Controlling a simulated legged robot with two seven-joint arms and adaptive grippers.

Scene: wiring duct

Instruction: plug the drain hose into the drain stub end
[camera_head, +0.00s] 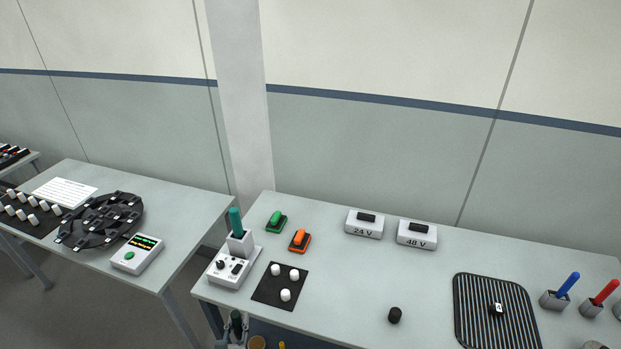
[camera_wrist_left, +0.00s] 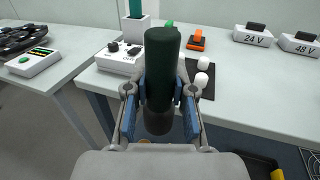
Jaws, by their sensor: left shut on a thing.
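My left gripper (camera_head: 236,330) is at the bottom edge of the head view, in front of the right table. In the left wrist view, its fingers (camera_wrist_left: 160,96) are shut on a thick dark green cylinder (camera_wrist_left: 160,60), which stands roughly upright between the blue-padded fingers. Its lower end is darker. I cannot tell if this cylinder is the drain hose. No drain stub end can be made out in either view. My right gripper is not in view.
The right table (camera_head: 350,290) bears a white device with a teal-handled tool (camera_head: 235,222), a black mat with white pegs (camera_head: 280,286), a black knob (camera_head: 395,315) and a ribbed mat (camera_head: 490,318). A gap separates it from the left table (camera_head: 185,205). A brown round thing (camera_head: 257,342) shows below.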

